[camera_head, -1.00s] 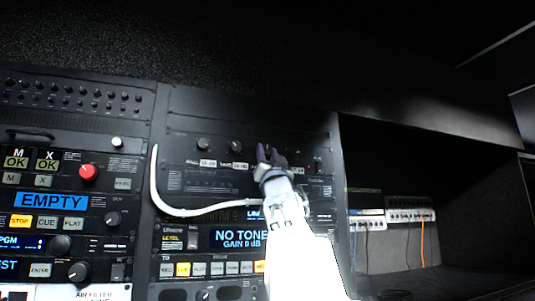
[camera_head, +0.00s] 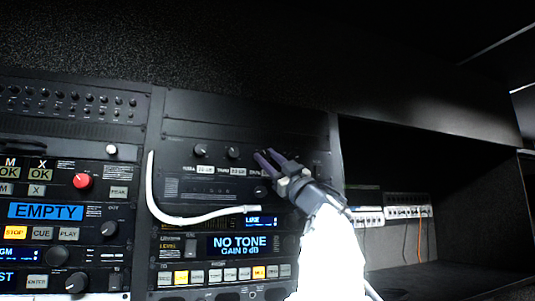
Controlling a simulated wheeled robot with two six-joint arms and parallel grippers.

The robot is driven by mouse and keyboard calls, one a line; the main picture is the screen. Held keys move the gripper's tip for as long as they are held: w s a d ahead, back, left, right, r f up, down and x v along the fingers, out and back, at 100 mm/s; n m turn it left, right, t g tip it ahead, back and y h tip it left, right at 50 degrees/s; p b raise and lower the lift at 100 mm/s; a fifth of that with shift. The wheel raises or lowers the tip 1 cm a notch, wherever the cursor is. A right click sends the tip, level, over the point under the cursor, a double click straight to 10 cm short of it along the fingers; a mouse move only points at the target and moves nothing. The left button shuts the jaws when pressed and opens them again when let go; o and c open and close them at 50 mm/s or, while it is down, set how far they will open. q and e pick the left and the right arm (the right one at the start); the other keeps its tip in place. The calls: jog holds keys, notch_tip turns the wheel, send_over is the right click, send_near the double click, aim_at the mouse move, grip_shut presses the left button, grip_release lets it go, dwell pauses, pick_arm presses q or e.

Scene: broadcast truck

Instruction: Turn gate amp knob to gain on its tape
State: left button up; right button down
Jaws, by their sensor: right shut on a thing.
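The black amp panel (camera_head: 180,135) on the right-hand rack carries a row of dark knobs. A left knob (camera_head: 201,150) and a middle knob (camera_head: 233,152) show clear of my gripper. White tape labels (camera_head: 205,168) with small writing sit below them; another tape (camera_head: 238,170) is beside it. The writing is too small to read. My right gripper (camera_head: 266,156) comes in from the lower right, its dark fingers against the panel right of the middle knob. It is shut on a knob there, which the fingers mostly hide. My left gripper is out of view.
A white curved cable or handle (camera_head: 152,190) stands out left of and below the knobs. Below is a unit with a blue "NO TONE, GAIN 0 dB" display (camera_head: 240,245). An open dark bay (camera_head: 400,250) lies to the right.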

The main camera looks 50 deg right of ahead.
jog(key=shift+n+y, duration=0.9)
jog(key=shift+n, duration=0.1)
jog(key=c, duration=0.5)
grip_release()
jog(key=shift+c, duration=0.2)
jog(key=b+v, duration=0.7)
jog(key=v, duration=0.3)
jog(key=shift+s, duration=0.25)
